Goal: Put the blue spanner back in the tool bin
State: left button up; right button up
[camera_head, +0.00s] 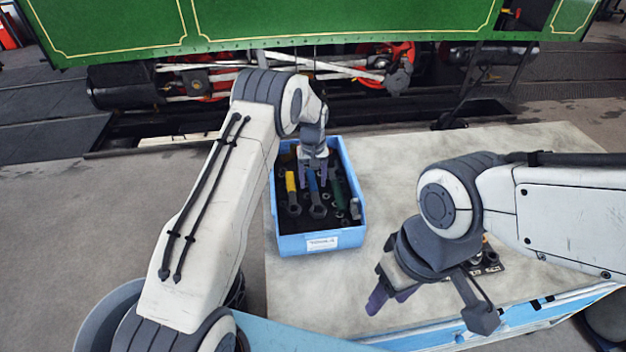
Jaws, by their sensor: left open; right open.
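The tool bin (284,244) is an open light-blue box with a white label on its front, standing on the pale tabletop. The blue spanner (316,199) lies inside it, between a yellow-handled tool (291,190) and a green-handled tool. My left gripper (315,180) is open over the bin, pointing down, with its fingers around or just above the blue spanner's upper handle; I cannot tell whether they touch it.
The pale table (400,155) has free room behind and right of the bin. A dark holder with sockets (487,263) sits partly hidden behind my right gripper.

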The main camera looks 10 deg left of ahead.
aim_at(313, 183)
pick_arm(q)
jog(key=shift+w+r+b, duration=0.1)
jog(key=shift+r+b, duration=0.25)
jog(key=shift+r, duration=0.1)
notch_tip(313, 183, up, 10)
jog(key=b, duration=0.3)
jog(key=s+d+r+m, duration=0.3)
jog(key=s+d+r, duration=0.3)
jog(key=s+d, duration=0.2)
jog(key=s+d+r+m, duration=0.3)
jog(key=s+d, duration=0.2)
jog(key=s, duration=0.6)
jog(key=s+a+f+m+h, duration=0.1)
jog(key=s+m, duration=0.5)
jog(key=s, duration=1.5)
jog(key=shift+s+f, duration=0.25)
jog(key=shift+f, duration=0.45)
